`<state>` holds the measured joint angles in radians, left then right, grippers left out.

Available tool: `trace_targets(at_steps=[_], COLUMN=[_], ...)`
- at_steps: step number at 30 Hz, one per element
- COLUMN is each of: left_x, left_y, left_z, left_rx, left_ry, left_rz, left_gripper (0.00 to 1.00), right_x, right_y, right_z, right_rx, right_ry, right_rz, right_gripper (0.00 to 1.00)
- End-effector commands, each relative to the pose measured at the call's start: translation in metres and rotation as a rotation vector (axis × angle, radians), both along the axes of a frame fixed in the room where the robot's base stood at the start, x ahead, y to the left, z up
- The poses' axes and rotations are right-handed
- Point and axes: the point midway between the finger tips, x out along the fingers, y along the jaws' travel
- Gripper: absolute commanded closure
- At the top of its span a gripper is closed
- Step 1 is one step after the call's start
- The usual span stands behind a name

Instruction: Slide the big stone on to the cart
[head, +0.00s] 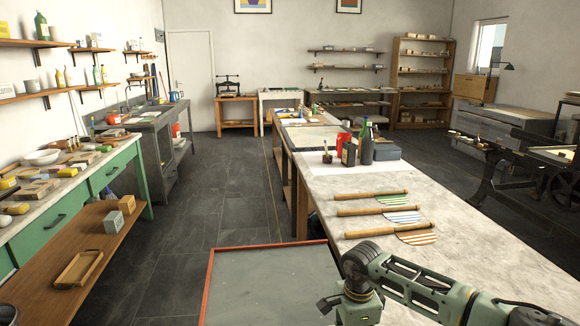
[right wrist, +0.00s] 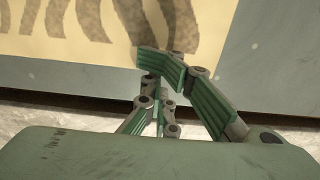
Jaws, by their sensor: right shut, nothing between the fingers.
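The grey top of a cart (head: 270,285) with a red rim on its left and far sides shows at the bottom of the head view, beside the pale table. My right arm comes in over the table, and my right gripper (right wrist: 160,65) is shut and empty in the right wrist view. Past its fingers lies a cream surface with brown strokes (right wrist: 60,30), probably the big stone's face, bordered by grey. I cannot tell whether finger and stone touch. The stone is not seen in the head view. My left gripper is not in view.
The long table (head: 470,235) carries several wooden-handled tools (head: 375,210), a green bottle (head: 366,143) and a red container (head: 343,149). A green workbench (head: 110,180) stands on the left. The dark tiled floor (head: 220,200) between is clear.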

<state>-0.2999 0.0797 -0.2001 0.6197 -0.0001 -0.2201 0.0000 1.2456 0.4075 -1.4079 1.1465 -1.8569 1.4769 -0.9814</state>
Motion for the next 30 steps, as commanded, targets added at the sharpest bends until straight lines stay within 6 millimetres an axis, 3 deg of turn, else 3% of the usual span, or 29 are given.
trace_targets(at_steps=[1,11,21,30], left_x=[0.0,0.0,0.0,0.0], left_y=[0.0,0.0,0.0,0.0], left_z=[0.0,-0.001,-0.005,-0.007], left_rx=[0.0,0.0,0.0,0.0], left_ry=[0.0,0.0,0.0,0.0], left_rz=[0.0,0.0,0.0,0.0], left_gripper=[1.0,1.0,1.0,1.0], right_x=[-0.002,-0.003,-0.006,-0.003], right_y=[0.007,0.009,0.031,0.015], right_z=[0.0,-0.001,-0.001,-0.001], right_rx=[0.011,0.011,0.012,0.006], right_ry=[0.004,0.004,0.004,0.003], right_rz=[0.008,0.009,0.01,0.003], right_gripper=[1.0,1.0,1.0,1.0])
